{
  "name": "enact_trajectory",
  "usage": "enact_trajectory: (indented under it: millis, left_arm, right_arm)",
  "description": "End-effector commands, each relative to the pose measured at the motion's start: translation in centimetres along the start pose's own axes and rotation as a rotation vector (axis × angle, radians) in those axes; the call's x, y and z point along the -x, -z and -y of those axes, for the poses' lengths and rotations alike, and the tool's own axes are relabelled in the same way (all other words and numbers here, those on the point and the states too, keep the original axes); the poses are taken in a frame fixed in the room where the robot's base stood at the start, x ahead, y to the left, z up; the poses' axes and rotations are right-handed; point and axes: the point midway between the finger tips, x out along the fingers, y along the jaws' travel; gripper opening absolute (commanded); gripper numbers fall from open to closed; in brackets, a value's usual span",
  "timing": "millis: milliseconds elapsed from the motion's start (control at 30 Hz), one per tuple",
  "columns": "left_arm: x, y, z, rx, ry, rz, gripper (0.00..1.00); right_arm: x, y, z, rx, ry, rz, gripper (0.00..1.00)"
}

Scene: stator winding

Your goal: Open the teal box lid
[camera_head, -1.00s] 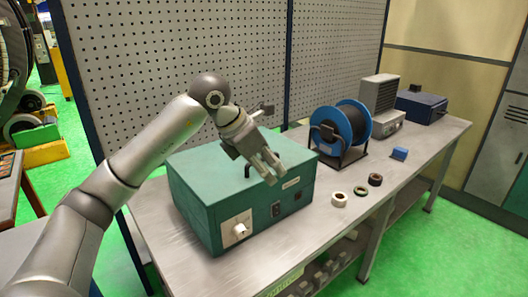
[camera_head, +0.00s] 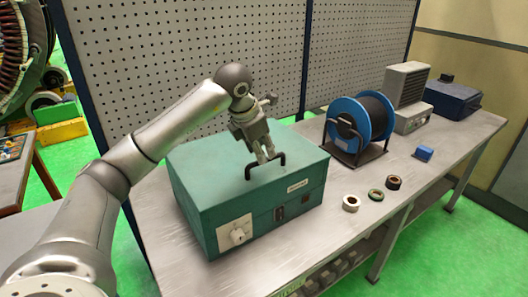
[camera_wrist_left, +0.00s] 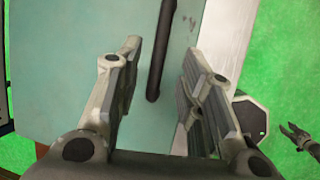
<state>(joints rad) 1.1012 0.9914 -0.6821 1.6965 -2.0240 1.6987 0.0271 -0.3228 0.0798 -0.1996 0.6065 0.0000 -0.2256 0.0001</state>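The teal box (camera_head: 245,212) stands shut on the metal table. Its teal lid (camera_head: 208,165) carries a dark arched handle (camera_head: 249,171) near the front. A white switch plate and a label are on the front face. My left gripper (camera_head: 267,160) points down at the handle, its fingertips close to it. In the left wrist view, the open fingers (camera_wrist_left: 160,48) stand on either side of the dark handle bar (camera_wrist_left: 157,65), with gaps on both sides. A small claw shape at the right edge of that view looks like my right gripper (camera_wrist_left: 300,137), fingers apart over the green floor.
A blue wire spool (camera_head: 350,125) stands on the table (camera_head: 300,252) right of the box. Several small rings lie before it, including a white one (camera_head: 351,203). A small blue block (camera_head: 424,153), a grey unit (camera_head: 405,95) and a dark blue box (camera_head: 455,98) stand farther right. A perforated panel (camera_head: 200,60) rises behind.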

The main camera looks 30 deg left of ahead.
Motion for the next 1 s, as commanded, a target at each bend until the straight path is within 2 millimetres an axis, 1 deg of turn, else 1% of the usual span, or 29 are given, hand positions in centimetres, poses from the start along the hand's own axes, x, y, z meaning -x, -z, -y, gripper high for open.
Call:
enact_trajectory:
  millis: [67, 133, 300, 333, 467, 600, 733, 867, 900, 1000]
  left_arm:
    - [-1.2, 0.0, 0.0, -0.001, 0.001, -0.002, 0.35]
    - [-2.1, 0.0, 0.0, 0.001, 0.002, -0.002, 0.35]
    - [-3.5, 0.0, 0.0, 0.000, 0.000, 0.001, 0.35]
    - [-3.6, 0.0, 0.0, 0.000, 0.000, 0.001, 0.35]
    - [-3.7, 0.0, 0.0, 0.000, 0.000, 0.002, 0.35]
    - [-3.7, 0.0, 0.0, 0.000, 0.000, 0.002, 0.35]
    - [-3.7, 0.0, 0.0, 0.000, 0.000, 0.002, 0.19]
    - [-3.7, 0.0, 0.0, 0.000, 0.000, 0.002, 0.02]
    - [-3.7, 0.0, 0.0, 0.000, 0.000, 0.002, 0.00]
    - [-3.7, 0.0, 0.0, 0.000, 0.000, 0.002, 0.00]
  right_arm:
    - [0.5, 0.3, 0.0, 0.000, 0.000, -0.005, 0.40]
    - [0.8, 1.1, -0.2, 0.000, -0.002, -0.016, 0.40]
    - [1.0, 3.9, -0.6, 0.000, -0.006, -0.061, 0.40]
    - [1.1, 4.2, -0.6, 0.000, -0.007, -0.065, 0.40]
    - [1.0, 4.3, -0.6, 0.001, -0.007, -0.066, 0.40]
    - [1.0, 3.5, -0.5, 0.000, -0.006, -0.052, 0.40]
    - [1.0, 2.5, -0.3, 0.001, -0.004, -0.038, 0.40]
    - [1.0, 2.0, -0.3, 0.001, -0.003, -0.030, 0.40]
    - [1.0, 2.0, -0.3, 0.001, -0.003, -0.030, 0.40]
    - [1.0, 2.1, -0.3, 0.001, -0.003, -0.031, 0.40]
